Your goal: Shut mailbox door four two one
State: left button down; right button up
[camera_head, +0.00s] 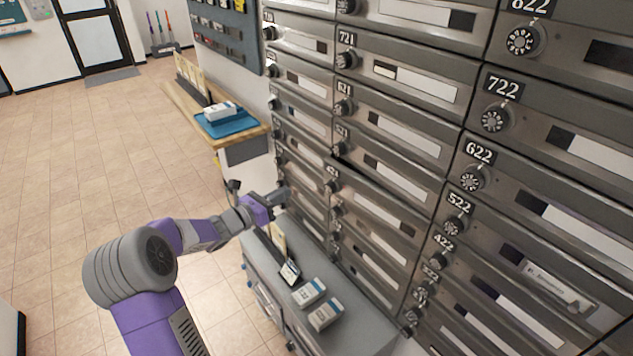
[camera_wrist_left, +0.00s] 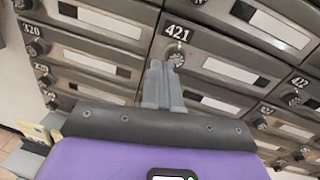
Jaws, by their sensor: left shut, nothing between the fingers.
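Mailbox door 421 (camera_head: 380,222) is in the lower middle of the mailbox wall in the head view. Its top edge seems to stand slightly out from the row above; how far is hard to tell. In the left wrist view door 421 (camera_wrist_left: 238,66) fills the upper middle, with its number plate and round lock at its left end. My left gripper (camera_head: 282,193) is shut and empty, to the left of the door in the head view. In the wrist view its fingertips (camera_wrist_left: 164,66) appear just below the lock; contact cannot be told. My right gripper is not in view.
A grey cabinet (camera_head: 362,325) with small boxes (camera_head: 309,293) stands below the mailboxes. A wooden table (camera_head: 180,92) with a blue tray (camera_head: 228,126) stands farther back. Neighbouring mailbox doors surround 421. The tiled floor (camera_head: 75,170) at left is clear.

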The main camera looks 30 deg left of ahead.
pick_arm(q)
jog(key=m, duration=0.1)
send_near(324, 167)
jog(key=shift+m, duration=0.4)
jog(key=x, duration=0.6)
jog(key=shift+w+d+b, duration=0.15)
jog(key=shift+w+b, duration=0.2)
jog(key=shift+b, duration=0.05)
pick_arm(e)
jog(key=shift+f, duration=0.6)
